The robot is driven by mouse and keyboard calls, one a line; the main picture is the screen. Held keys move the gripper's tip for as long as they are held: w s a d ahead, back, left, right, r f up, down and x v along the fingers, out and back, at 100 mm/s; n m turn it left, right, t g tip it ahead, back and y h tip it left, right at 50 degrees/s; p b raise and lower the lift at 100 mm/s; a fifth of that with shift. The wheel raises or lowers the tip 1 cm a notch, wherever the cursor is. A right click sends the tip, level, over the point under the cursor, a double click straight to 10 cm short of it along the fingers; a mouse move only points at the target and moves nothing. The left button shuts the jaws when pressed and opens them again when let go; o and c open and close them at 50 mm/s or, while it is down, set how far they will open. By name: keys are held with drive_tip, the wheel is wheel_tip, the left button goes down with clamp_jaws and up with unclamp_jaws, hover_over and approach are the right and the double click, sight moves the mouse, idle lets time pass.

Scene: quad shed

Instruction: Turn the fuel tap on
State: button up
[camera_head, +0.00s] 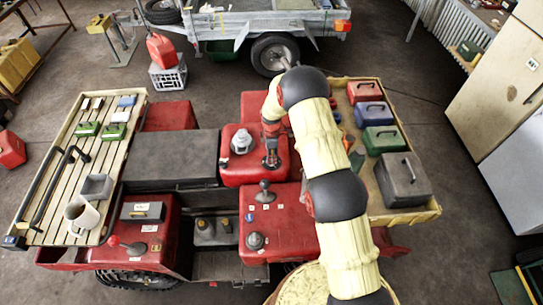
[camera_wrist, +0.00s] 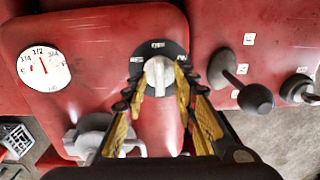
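The fuel tap (camera_wrist: 158,72) is a pale lever knob on a round black plate with small white labels, set in the red tank (camera_wrist: 100,30). In the wrist view the lever points toward the bottom of the picture. My gripper (camera_wrist: 158,90) is open, with one yellow-and-black finger on each side of the lever. Gaps show between the fingers and the lever; contact is not visible. In the head view my gripper (camera_head: 271,161) is over the right part of the red tank (camera_head: 240,172) and hides the tap.
A round gauge (camera_wrist: 43,68) and a grey filler cap (camera_wrist: 92,137) are on the tank. A black ball-topped lever (camera_wrist: 255,97) and another knob (camera_wrist: 298,89) stand to the right. Racks with a mug (camera_head: 82,214) and coloured boxes (camera_head: 378,112) flank the body.

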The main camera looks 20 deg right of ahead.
drive_tip(key=shift+f, duration=0.15)
drive_tip(key=shift+c, duration=0.8)
clamp_jaws()
